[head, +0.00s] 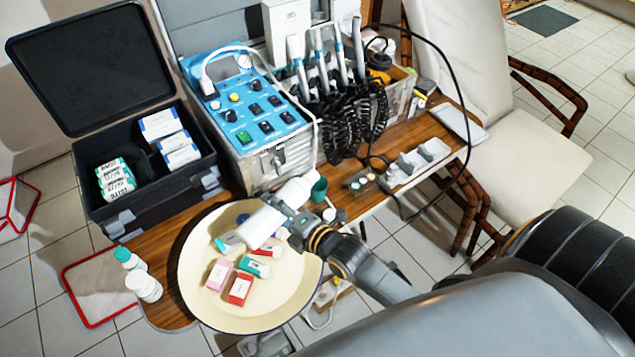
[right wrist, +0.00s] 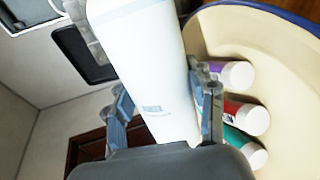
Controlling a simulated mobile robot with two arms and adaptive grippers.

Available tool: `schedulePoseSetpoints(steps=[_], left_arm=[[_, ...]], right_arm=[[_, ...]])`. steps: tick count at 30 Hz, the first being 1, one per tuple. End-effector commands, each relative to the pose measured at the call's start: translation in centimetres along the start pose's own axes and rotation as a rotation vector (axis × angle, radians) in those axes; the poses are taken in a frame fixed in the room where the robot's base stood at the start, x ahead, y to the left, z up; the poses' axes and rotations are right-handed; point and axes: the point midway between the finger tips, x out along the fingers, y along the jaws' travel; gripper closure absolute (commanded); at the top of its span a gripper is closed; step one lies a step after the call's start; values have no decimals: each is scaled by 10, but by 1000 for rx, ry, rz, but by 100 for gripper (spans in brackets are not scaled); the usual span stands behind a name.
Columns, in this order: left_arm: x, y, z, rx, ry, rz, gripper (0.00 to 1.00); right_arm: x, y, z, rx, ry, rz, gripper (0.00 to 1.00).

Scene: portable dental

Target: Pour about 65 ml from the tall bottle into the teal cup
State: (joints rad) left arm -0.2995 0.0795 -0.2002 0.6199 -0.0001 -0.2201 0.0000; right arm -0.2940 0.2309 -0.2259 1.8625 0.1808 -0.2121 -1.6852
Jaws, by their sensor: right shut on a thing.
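My right gripper (head: 283,208) is shut on the tall white bottle (head: 260,226), which is tilted far over above the round tray. The bottle also fills the middle of the right wrist view (right wrist: 150,65), between the fingers (right wrist: 165,110). The teal cup (head: 319,190) stands on the wooden table near the blue unit. I cannot tell whether liquid is flowing or how full the cup is. My left gripper is not in view.
The round cream tray (head: 205,290) holds several small boxes and tubes. A blue dental unit (head: 250,115) with coiled hoses and an open black case (head: 150,190) stand behind. A white holder (head: 417,160) is right of the cup.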

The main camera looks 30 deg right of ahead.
Motion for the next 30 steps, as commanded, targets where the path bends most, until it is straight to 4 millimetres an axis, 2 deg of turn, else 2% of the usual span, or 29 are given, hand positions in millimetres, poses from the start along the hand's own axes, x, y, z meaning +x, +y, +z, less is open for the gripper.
schedulePoseSetpoints(steps=[30], left_arm=[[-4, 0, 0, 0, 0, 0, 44]], right_arm=[[0, 0, 0, 72, 20, 2, 85]])
